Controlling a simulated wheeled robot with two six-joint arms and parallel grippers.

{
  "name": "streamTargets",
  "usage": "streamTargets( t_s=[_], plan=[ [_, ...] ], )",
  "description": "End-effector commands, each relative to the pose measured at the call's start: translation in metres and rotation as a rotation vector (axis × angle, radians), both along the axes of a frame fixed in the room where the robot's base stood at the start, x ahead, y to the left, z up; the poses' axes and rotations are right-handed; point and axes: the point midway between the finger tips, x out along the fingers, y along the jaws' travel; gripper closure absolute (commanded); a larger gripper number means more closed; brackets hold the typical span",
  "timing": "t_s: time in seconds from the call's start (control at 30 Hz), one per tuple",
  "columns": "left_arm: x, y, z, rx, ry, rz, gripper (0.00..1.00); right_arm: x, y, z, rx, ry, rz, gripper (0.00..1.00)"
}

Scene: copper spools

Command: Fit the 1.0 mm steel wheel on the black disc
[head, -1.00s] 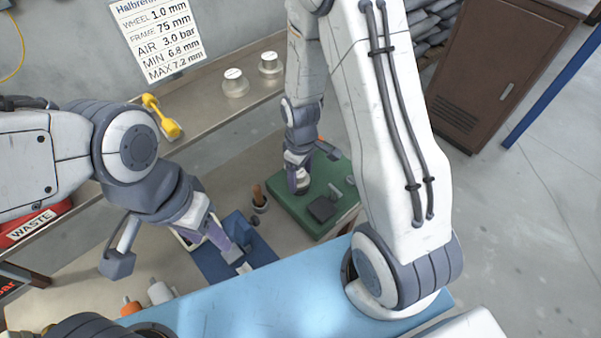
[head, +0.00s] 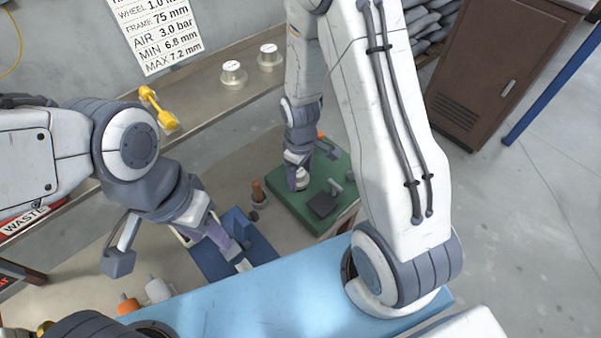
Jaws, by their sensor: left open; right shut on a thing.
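My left gripper (head: 232,250) reaches down over the blue fixture (head: 207,262) on the bench. Its purple fingers are open and nothing shows held between them. My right gripper (head: 299,182) points down over the left part of the green mat (head: 288,210). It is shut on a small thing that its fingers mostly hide. I cannot make out the 1.0 mm steel wheel for certain, nor say whether it is the held thing. I cannot identify the black disc with certainty either.
A dark square block (head: 322,205) lies on the green mat. A brown-handled tool (head: 258,190) stands between mat and fixture. Orange-and-white items (head: 128,305) stand front left.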

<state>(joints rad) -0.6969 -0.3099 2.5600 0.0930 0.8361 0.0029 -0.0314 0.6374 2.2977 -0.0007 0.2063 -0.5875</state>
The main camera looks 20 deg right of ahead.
Motion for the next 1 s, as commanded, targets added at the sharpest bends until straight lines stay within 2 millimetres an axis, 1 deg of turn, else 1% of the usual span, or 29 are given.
streamTargets(
  t_s=[0.3,0.33,0.37,0.4,0.63,0.73,0.87,1.0],
  plan=[
    [0.000,0.000,-0.003,0.000,0.000,0.000,0.50,0.000,0.000,-0.004,0.000,0.000,0.000,0.87],
    [0.000,0.000,-0.003,0.000,0.000,0.000,0.50,0.000,0.000,-0.003,0.000,0.000,0.000,0.19],
    [0.000,0.000,-0.002,0.000,0.000,0.000,0.50,0.000,0.000,-0.003,0.000,0.000,0.000,0.07],
    [0.000,0.000,-0.002,0.000,0.000,0.000,0.50,0.000,0.000,-0.003,0.000,0.000,0.000,0.00],
    [0.000,0.000,-0.003,0.000,0.000,0.000,0.50,0.000,0.000,-0.003,0.000,0.000,0.000,0.00],
    [0.000,0.000,-0.004,0.000,0.000,0.000,0.50,0.001,0.000,0.003,0.000,-0.003,0.000,0.00],
    [0.000,0.000,-0.007,0.000,0.000,0.000,0.50,0.001,0.000,0.020,0.000,-0.006,0.000,0.00],
    [0.000,0.000,-0.010,0.000,0.000,-0.001,0.50,0.002,0.000,0.047,0.001,-0.008,0.000,0.00]
  ],
)
